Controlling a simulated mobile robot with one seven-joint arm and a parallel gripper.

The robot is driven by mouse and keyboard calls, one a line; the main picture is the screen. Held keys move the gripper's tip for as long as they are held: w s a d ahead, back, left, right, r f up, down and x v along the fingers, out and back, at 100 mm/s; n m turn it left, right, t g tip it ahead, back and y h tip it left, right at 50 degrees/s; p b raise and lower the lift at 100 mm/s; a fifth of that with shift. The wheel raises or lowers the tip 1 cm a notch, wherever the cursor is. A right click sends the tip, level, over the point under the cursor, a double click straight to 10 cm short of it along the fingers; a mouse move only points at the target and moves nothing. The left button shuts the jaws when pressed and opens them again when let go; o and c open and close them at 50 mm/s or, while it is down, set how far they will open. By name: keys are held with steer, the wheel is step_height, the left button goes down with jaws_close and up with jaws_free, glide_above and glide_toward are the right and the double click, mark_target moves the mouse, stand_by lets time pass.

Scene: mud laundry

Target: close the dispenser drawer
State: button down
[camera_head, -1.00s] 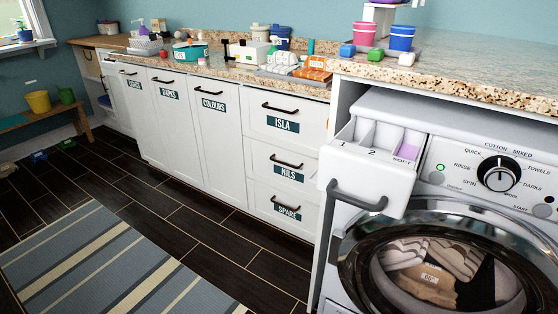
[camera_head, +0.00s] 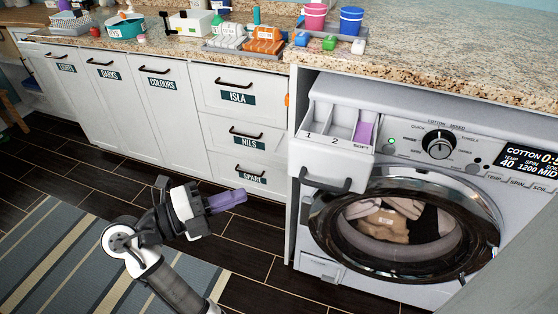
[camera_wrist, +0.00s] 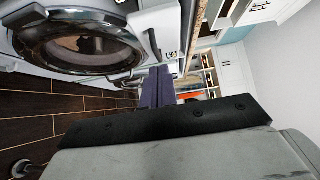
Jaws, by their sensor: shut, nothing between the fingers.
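The dispenser drawer (camera_head: 318,163) sticks out of the upper left of the washing machine (camera_head: 396,108). It is open, with compartments marked 1, 2 and SOFT showing from above and a dark handle (camera_head: 326,187) on its front. My gripper (camera_head: 240,198) is shut and empty, its purple fingers together. In the head view it is left of the drawer and lower in the picture, apart from it, in front of the white cabinets. The shut fingers also show in the wrist view (camera_wrist: 158,88), with the washing machine at upper left.
The round washer door (camera_head: 400,225) is shut, with laundry behind its glass. Cabinets with labelled fronts stand to the left. A striped rug (camera_head: 60,255) lies on the dark tiled floor.

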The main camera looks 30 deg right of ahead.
steer(key=p, duration=0.3)
glide_toward(302, 164)
steer(key=s+d, duration=0.2)
steer(key=s, duration=0.1)
steer(key=d, duration=0.1)
steer(key=w+d+p, duration=0.1)
steer(key=w+d, duration=0.1)
steer(key=shift+d+r+p, duration=0.1)
steer(key=shift+r+p, duration=0.2)
steer(key=shift+w+d+f, duration=0.2)
steer(key=shift+w+d, duration=0.1)
